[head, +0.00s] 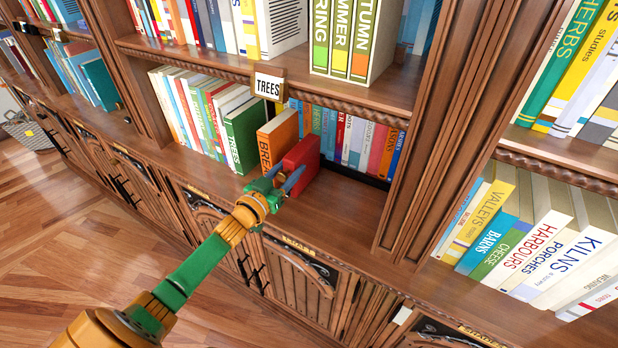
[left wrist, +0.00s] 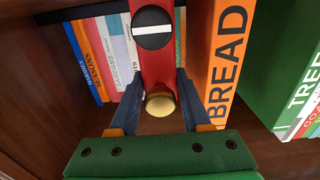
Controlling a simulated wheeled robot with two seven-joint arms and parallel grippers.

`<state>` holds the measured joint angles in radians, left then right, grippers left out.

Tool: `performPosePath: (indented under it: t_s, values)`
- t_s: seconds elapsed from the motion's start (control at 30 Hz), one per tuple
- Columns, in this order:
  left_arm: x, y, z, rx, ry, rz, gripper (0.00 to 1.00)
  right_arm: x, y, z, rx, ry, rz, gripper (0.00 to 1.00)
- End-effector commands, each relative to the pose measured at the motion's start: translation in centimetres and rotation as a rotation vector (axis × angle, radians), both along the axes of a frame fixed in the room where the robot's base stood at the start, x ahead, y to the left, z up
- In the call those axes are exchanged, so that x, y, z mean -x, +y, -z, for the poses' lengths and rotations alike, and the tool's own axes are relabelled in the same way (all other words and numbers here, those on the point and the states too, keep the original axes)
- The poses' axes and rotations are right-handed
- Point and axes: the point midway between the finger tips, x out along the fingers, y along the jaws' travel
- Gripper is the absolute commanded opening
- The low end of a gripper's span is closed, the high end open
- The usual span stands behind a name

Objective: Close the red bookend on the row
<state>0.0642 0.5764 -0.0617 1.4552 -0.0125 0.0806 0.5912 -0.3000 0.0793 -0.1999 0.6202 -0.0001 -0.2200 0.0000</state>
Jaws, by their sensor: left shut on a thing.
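The red bookend (head: 302,160) stands on the lower shelf at the right end of the front row. It also shows in the left wrist view (left wrist: 168,75), with a black knob with a white stripe and a gold knob. My left gripper (head: 279,182) is shut on the bookend, with a finger on each side in the left wrist view (left wrist: 165,108). The orange BREAD book (head: 277,142) is the row's nearest book. A narrow gap shows between it and the bookend in the left wrist view. The green TREES book (head: 243,137) stands beyond it. My right gripper is not in view.
A TREES sign (head: 268,84) hangs on the shelf edge above. A back row of books (head: 357,143) stands behind the bookend. Bare shelf (head: 345,205) lies to its right, up to a wooden upright (head: 440,135). More books (head: 530,235) fill the right bay.

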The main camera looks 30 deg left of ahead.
Motion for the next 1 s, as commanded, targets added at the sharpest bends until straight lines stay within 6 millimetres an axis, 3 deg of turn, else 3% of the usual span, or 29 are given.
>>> performPosePath:
  t_s: [0.2, 0.53, 0.57, 0.6, 1.0]
  values:
    - [-0.07, 1.4, -0.01, -0.001, -0.001, 0.0, 0.0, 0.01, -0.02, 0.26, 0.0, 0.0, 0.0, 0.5]
    - [-0.07, 1.44, -0.01, 0.0, 0.0, 0.0, 0.0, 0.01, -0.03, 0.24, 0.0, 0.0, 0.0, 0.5]
    - [-0.07, 1.43, -0.01, 0.0, 0.0, 0.0, 0.53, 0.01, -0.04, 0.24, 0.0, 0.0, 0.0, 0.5]
    - [-0.06, 1.43, 0.0, 0.0, 0.0, 0.0, 0.64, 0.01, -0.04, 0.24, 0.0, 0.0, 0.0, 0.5]
    - [-0.03, 0.75, -0.05, 0.003, 0.0, 0.001, 0.64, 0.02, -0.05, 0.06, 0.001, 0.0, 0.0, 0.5]
